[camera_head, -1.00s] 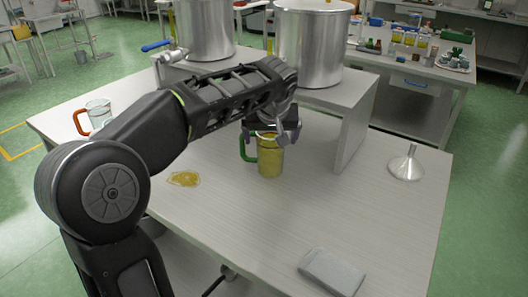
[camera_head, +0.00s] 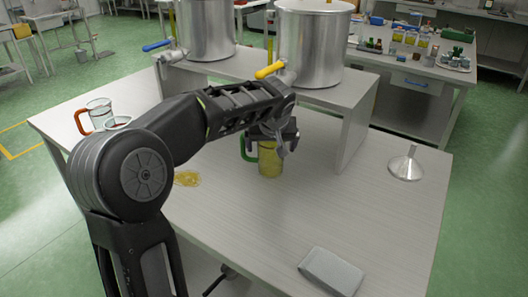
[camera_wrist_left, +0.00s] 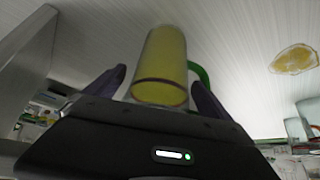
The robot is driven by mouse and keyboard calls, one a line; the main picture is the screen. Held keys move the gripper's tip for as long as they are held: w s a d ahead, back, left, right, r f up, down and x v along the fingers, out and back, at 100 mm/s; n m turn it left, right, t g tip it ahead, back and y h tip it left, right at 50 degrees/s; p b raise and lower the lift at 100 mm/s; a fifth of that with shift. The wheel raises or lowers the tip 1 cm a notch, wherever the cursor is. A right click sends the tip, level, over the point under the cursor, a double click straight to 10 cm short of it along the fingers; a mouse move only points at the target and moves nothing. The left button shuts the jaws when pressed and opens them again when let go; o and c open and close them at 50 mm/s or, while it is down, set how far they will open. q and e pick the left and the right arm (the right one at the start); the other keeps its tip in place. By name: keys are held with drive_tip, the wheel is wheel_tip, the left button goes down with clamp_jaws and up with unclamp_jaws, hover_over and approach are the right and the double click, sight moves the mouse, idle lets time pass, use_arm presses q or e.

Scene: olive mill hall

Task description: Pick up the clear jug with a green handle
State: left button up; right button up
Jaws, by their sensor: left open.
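The clear jug (camera_head: 270,162) stands upright on the table, holding yellow-green liquid, with its green handle (camera_head: 245,149) on the left. My left gripper (camera_head: 274,138) is open at the jug's upper part and hides its rim in the head view. In the left wrist view the jug (camera_wrist_left: 163,60) shows between the two spread fingers, with its green handle (camera_wrist_left: 201,73) to the right. I cannot tell whether a finger touches it. My right gripper is not in view.
A clear jug with an orange handle (camera_head: 99,112) stands at the table's left. Two steel vats (camera_head: 312,45) stand on a raised shelf (camera_head: 345,95) behind. A yellow spill (camera_head: 188,179), a funnel (camera_head: 406,166) and a grey block (camera_head: 331,271) are on the table.

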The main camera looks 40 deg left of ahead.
use_arm(q)
drive_tip(key=shift+c, duration=0.5)
drive_tip(key=shift+r, duration=0.1)
clamp_jaws()
idle(0.8)
drive_tip(key=shift+s+d+r, duration=0.1)
drive_tip(key=shift+r, duration=0.05)
drive_tip(key=s+d+r+b, duration=0.1)
drive_tip(key=s+d+r, duration=0.6)
drive_tip(key=s, duration=0.4)
drive_tip(key=shift+d+r+b, duration=0.3)
drive_tip(key=shift+d+b, duration=0.05)
drive_tip(key=shift+d, duration=0.05)
idle(0.7)
drive_tip(key=shift+s, duration=0.1)
idle(0.7)
